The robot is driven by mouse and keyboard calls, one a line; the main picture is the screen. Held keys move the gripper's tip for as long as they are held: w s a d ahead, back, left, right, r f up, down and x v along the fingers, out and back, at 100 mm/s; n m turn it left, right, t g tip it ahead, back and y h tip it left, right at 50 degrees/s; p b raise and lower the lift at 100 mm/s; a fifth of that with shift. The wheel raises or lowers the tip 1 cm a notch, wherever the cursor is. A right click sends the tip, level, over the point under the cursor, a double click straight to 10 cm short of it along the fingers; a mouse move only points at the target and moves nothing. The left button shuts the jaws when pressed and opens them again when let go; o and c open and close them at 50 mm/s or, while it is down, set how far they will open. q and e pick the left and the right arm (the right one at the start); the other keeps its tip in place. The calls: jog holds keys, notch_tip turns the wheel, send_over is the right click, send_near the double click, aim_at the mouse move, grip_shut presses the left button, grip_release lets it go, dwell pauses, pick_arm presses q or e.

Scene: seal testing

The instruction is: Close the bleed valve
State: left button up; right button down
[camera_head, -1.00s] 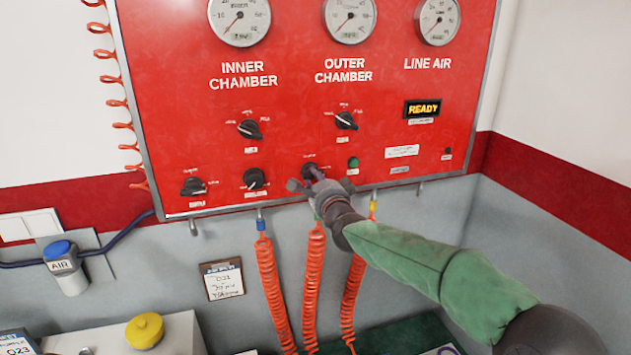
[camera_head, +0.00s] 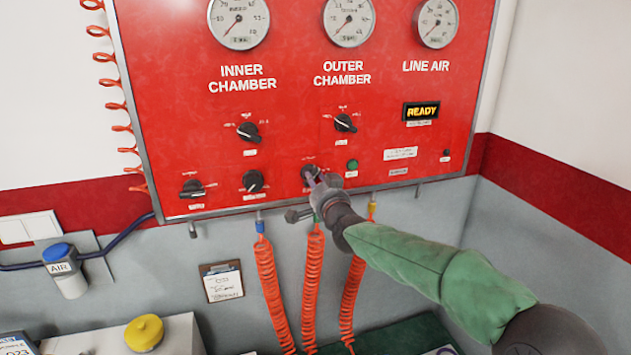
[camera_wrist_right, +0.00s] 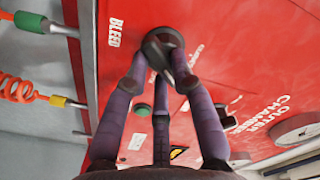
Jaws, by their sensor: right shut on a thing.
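The bleed valve is a dark knob (camera_wrist_right: 163,48) on the lower part of the red panel, next to the white word BLEED in the right wrist view. My right gripper (camera_wrist_right: 168,58) has its purple fingers closed around this knob. In the head view the right gripper (camera_head: 314,178) covers most of the knob at the panel's bottom row. The knob's pointer is largely hidden, so its exact setting cannot be told. My left gripper is not in view.
The red panel (camera_head: 300,110) carries three gauges, other black knobs such as the one to the left (camera_head: 253,181), a green button (camera_head: 352,164) and a READY display (camera_head: 421,111). Orange coiled hoses (camera_head: 311,275) hang below. A yellow knob (camera_head: 144,332) stands lower left.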

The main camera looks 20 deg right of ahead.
jog(key=shift+n+p, duration=1.15)
jog(key=shift+n, duration=2.75)
jog(key=c, duration=1)
grip_release()
jog(key=shift+c, duration=0.2)
jog(key=shift+r, duration=0.1)
jog(key=s, duration=1.2)
jog(key=shift+d, duration=0.25)
